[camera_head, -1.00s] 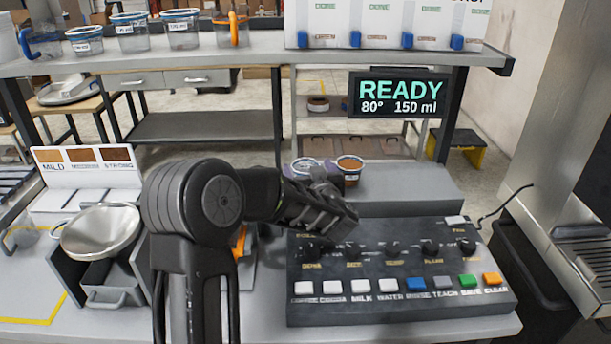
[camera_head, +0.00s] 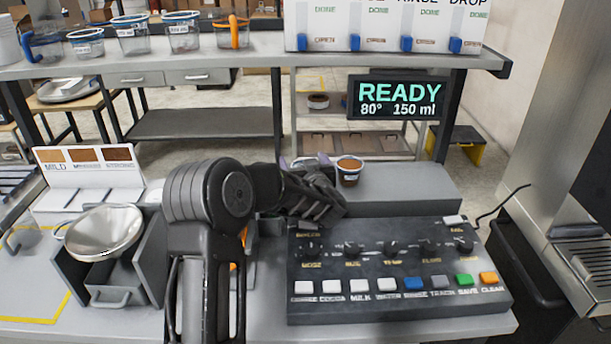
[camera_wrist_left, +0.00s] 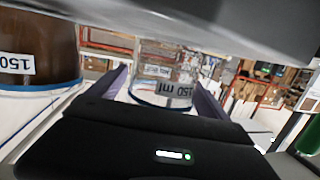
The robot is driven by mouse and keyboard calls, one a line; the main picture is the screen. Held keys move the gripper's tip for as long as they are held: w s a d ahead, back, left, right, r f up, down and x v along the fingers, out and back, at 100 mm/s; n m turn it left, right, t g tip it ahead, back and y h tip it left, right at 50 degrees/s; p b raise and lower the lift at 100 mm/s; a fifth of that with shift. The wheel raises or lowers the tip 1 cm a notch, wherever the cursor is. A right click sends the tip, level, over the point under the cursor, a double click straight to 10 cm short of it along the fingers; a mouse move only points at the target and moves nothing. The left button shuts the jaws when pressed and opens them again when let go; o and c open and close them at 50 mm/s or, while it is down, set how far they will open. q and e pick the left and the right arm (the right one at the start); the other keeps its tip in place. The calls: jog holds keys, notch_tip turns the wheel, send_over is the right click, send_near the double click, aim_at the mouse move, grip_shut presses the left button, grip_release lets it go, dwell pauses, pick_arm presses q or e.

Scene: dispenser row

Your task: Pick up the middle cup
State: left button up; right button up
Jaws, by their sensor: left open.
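A clear cup with a blue rim and a "150 ml" label (camera_wrist_left: 163,75) stands between the two purple fingers of my left gripper (camera_wrist_left: 160,95) in the left wrist view. The fingers are apart, one on each side of the cup; I cannot tell if either touches it. In the head view my left gripper (camera_head: 304,165) is at the grey ledge behind the control panel and mostly hides this cup. A cup with brown contents (camera_head: 349,171) stands just right of the gripper; it also shows in the left wrist view (camera_wrist_left: 38,50). Whether another cup stands behind my arm is hidden.
The control panel (camera_head: 395,270) with knobs and coloured buttons lies in front of the ledge (camera_head: 410,190). A READY display (camera_head: 398,97) hangs above. A metal bowl (camera_head: 104,232) stands at left. Several cups line the upper shelf (camera_head: 260,60). The ledge is clear right of the brown cup.

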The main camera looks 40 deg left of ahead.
dwell(0.4)
pick_arm(q)
jog(key=c, duration=1.4)
